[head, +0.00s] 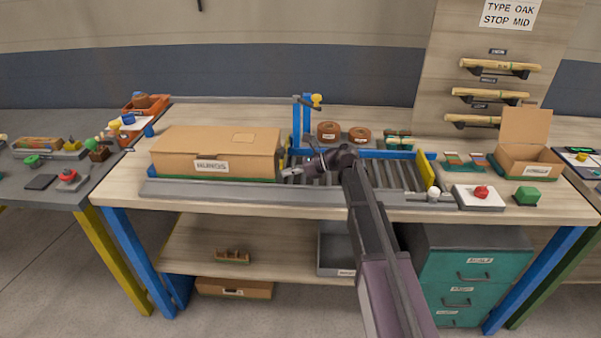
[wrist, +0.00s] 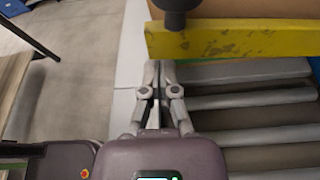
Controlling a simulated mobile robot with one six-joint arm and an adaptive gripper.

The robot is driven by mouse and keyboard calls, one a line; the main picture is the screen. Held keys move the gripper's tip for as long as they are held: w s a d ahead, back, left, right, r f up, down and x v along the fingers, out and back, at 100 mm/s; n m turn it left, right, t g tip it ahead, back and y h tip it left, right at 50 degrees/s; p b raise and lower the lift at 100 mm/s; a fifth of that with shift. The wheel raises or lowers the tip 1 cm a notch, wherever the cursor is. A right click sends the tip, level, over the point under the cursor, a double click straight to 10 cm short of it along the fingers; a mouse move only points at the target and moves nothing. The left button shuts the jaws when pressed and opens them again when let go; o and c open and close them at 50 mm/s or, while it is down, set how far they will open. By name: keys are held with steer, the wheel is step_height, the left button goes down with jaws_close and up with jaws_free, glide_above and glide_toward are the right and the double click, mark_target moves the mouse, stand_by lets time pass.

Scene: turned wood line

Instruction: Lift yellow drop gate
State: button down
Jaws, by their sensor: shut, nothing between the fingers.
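The yellow drop gate (wrist: 235,40) crosses the top of the wrist view as a scuffed yellow bar. A black round knob (wrist: 175,8) shows at its upper left part. The gate stands between the cardboard box and the rollers; in the head view it is hardly visible beside the box's right end. My gripper (wrist: 153,100) is shut and empty, with its fingertips just short of the bar in the wrist view; I cannot tell whether they touch it. In the head view my gripper (head: 291,174) is at the front side of the conveyor, near the box's right end.
The large cardboard box (head: 215,150) fills the conveyor's left part. Bare rollers (head: 390,174) lie to the right, ending at another yellow bar (head: 426,169). A blue post (head: 297,122) stands behind. A red button on a white plate (head: 480,196) and a green block (head: 526,195) are at right.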

steer(key=shift+a+f, duration=0.1)
steer(key=shift+a, duration=0.2)
